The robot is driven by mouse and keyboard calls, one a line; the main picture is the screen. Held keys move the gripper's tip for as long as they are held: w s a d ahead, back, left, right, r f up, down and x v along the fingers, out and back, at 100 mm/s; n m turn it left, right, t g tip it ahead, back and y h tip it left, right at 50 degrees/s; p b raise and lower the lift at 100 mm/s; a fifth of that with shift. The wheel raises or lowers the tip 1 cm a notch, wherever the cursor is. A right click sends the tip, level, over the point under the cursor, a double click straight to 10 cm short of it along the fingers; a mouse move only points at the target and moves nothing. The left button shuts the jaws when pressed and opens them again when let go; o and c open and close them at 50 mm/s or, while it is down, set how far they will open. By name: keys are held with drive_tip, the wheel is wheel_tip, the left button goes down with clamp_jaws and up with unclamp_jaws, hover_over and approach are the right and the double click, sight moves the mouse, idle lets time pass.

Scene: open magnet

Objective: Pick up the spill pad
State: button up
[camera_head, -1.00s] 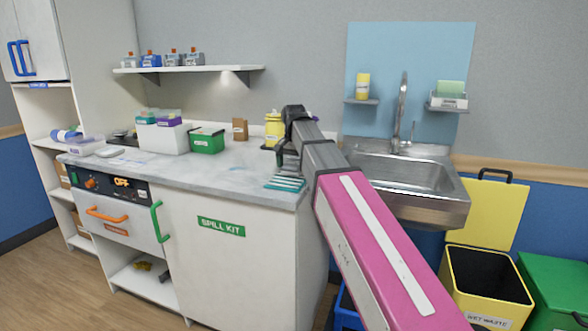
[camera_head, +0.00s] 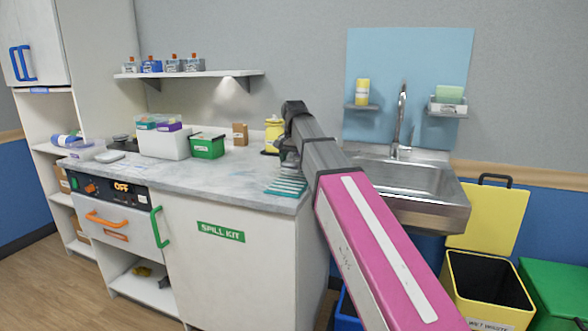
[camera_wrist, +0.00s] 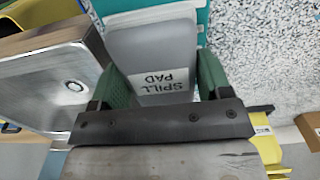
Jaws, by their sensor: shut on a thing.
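The spill pad (camera_wrist: 160,62) is a grey, rounded pad with "SPILL PAD" printed on it in the wrist view. My gripper (camera_wrist: 158,84) has its green fingers on either side of it and is shut on it. In the head view my gripper (camera_head: 288,152) is over the right end of the counter, and the pad is small and mostly hidden there. A teal slatted rack (camera_head: 286,187) lies below on the counter top. Its teal surface also shows beside the pad in the wrist view (camera_wrist: 125,18).
The sink (camera_head: 405,182) is right of the counter (camera_head: 210,180). A yellow container (camera_head: 273,132) stands close behind my gripper. A green box (camera_head: 207,147) and a white bin (camera_head: 163,146) stand further left. An open yellow waste bin (camera_head: 488,285) is at lower right.

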drive_tip(key=s+a+r, duration=0.8)
drive_tip(key=shift+s, duration=0.2)
